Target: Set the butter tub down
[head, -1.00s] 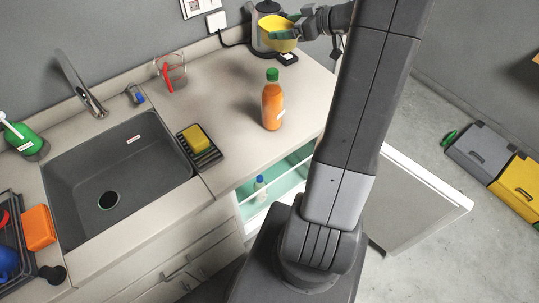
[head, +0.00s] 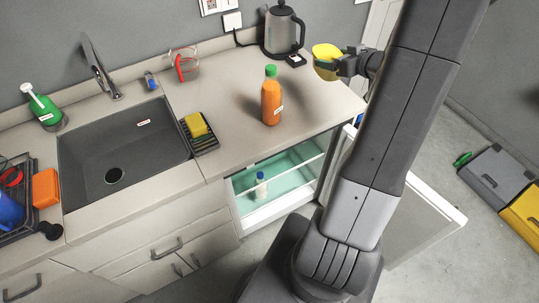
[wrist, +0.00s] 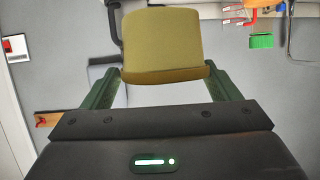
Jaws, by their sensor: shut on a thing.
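The butter tub (head: 327,56) is yellow and is held in my gripper (head: 343,66) above the right end of the counter in the head view. In the wrist view the tub (wrist: 162,38) sits between the two green fingers of my gripper (wrist: 160,88), which are shut on its sides. A gap between the tub and the counter seems to show, but its height is hard to tell.
An orange bottle (head: 271,100) with a green cap stands mid-counter. A kettle (head: 281,32) stands at the back. Left are a red-handled jug (head: 183,66), a sponge on a rack (head: 202,136) and the sink (head: 120,155). An open fridge (head: 275,185) is below. Counter right of the bottle is clear.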

